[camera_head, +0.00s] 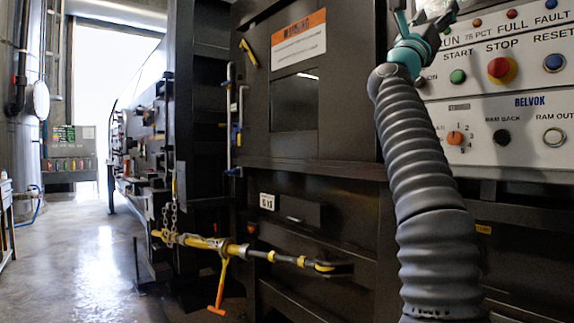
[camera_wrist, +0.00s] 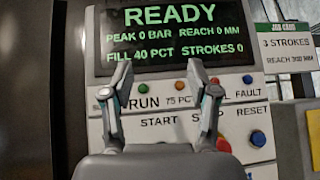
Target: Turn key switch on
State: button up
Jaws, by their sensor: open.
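The control panel (camera_head: 500,95) is at the right in the head view, with the labels START, STOP and RESET. A small dark round part (camera_head: 420,82) beside an "ON" label is partly covered by my arm. It may be the key switch, but it is too small to be sure. No key switch shows in the wrist view; my gripper body covers the panel's lower left there. My gripper (camera_head: 428,22) is raised in front of the panel's upper left. In the wrist view my gripper (camera_wrist: 160,82) has its fingers apart, with nothing between them, before the lamp row.
A green START button (camera_head: 458,76), red STOP button (camera_head: 499,67), blue RESET button (camera_head: 554,62) and orange selector (camera_head: 455,137) crowd the panel. A screen (camera_wrist: 180,30) above reads READY. A yellow bar (camera_head: 240,250) crosses the dark machine lower left. Floor (camera_head: 85,260) is clear at left.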

jog(key=w+a+f+n+t+y, duration=0.5)
jog(key=w+n+y, duration=0.4)
jog(key=n, duration=0.4)
jog(key=w+a+f+n+t+y, duration=0.4)
jog(key=w+f+n+t+y, duration=0.15)
jog(key=w+n+y, duration=0.6)
jog(key=w+a+f+n+g+y, duration=0.1)
jog(key=a+f+n+g+y, duration=0.3)
jog(key=f+n, duration=0.85)
jog(key=s+a+f+n+g+y, duration=0.1)
jog(key=s+f+n+g, duration=0.1)
jog(key=f, duration=0.5)
jog(key=s+a+f+n+g+b, duration=0.1)
jog(key=s+a+f+g, duration=0.1)
jog(key=f, duration=0.4)
jog(key=s+a+f+n+g+y, duration=0.1)
jog(key=s+f+n+g, duration=0.15)
jog(key=f, duration=0.45)
jog(key=s+f+n+g+h+b, duration=0.1)
jog(key=s+f+n+g, duration=0.1)
jog(key=s+f, duration=0.9)
jog(key=s+d+f+n+g+b, duration=0.1)
jog(key=s+f+g, duration=0.3)
jog(key=s+f, duration=0.7)
jog(key=s+d+f+n+g+h+b, duration=0.1)
jog(key=s+f, duration=1)
jog(key=s, duration=1.1)
jog(key=shift+s+f+n+g+h+b, duration=0.35)
jog(key=shift+n+g, duration=0.55)
jog(key=shift+n, duration=0.35)
